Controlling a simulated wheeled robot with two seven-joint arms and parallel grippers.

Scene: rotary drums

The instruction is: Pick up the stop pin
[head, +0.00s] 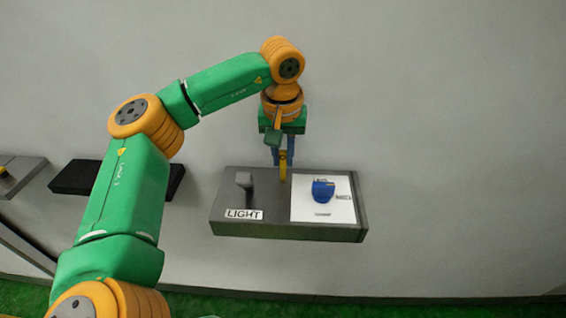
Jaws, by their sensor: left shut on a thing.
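The stop pin (283,172), a small upright yellow piece, shows between the blue fingers of my left gripper (283,160). The gripper points down and is shut on the pin. The pin's lower end is over the back middle of a grey box (270,210), between a grey post and a white plate. I cannot tell whether the pin touches the box. My right gripper is not in the view.
A black box (75,178) is partly behind my left arm. Another grey box (22,172) is at the far left. The wall at right is bare.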

